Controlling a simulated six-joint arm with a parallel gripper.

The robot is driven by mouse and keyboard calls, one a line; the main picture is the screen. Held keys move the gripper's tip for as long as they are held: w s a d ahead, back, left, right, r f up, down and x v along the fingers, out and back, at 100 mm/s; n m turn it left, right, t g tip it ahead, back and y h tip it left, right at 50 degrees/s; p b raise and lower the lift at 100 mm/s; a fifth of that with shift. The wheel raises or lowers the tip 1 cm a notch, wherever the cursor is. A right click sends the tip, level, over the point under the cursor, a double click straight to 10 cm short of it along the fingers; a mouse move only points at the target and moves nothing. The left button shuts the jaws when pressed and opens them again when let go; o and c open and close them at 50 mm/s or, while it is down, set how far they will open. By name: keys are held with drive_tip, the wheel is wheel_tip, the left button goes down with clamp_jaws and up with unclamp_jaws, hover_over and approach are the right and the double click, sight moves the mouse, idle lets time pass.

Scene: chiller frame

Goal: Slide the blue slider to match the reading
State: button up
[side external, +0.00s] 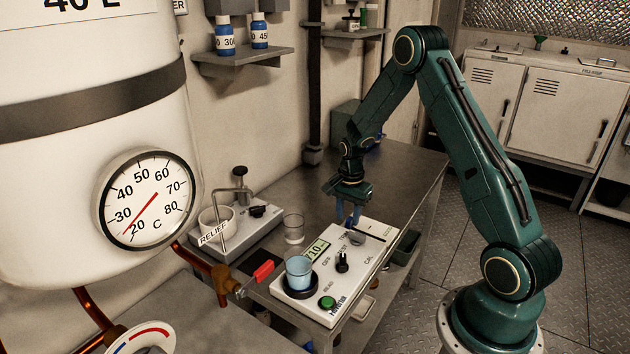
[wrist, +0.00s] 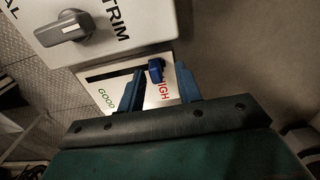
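The small blue slider (wrist: 156,72) stands on a white scale card marked green GOOD and red HIGH (wrist: 160,92) in the wrist view. My gripper (wrist: 163,82) is open, its two blue fingers on either side of the slider with visible gaps. In the side view my gripper (side external: 352,218) points down at the far end of the white meter box (side external: 375,262) and hides the slider. The box's display (side external: 315,251) appears to show digits ending in 10; the rest is hard to read.
A grey TRIM knob (wrist: 66,28) is close to the fingers. The box also carries a black selector knob (side external: 342,262), a green button (side external: 327,302) and a cup of blue liquid (side external: 299,271). An empty glass (side external: 294,229) stands behind it.

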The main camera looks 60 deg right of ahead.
sight(347, 219)
wheel_tip(347, 219, up, 14)
idle(0.9)
drive_tip(key=s+a+r+n+t, duration=0.1)
drive_tip(key=s+a+r+n, duration=0.35)
drive_tip(key=a+r, duration=0.25)
drive_tip(key=s+a+r+n+t, duration=0.2)
drive_tip(key=s+a+r+n, duration=0.25)
drive_tip(key=a+r, duration=0.2)
drive_tip(key=s+a+n+t, duration=0.1)
drive_tip(key=s+a+n, duration=0.3)
drive_tip(key=s, duration=0.2)
drive_tip(key=s+a+r+n+t, duration=0.1)
drive_tip(key=s+a+n, duration=0.3)
drive_tip(key=s+n, duration=0.1)
drive_tip(key=shift+s+a+r+t, duration=0.25)
drive_tip(key=shift+s+t, duration=0.05)
drive_tip(key=shift+s, duration=0.55)
idle(1.1)
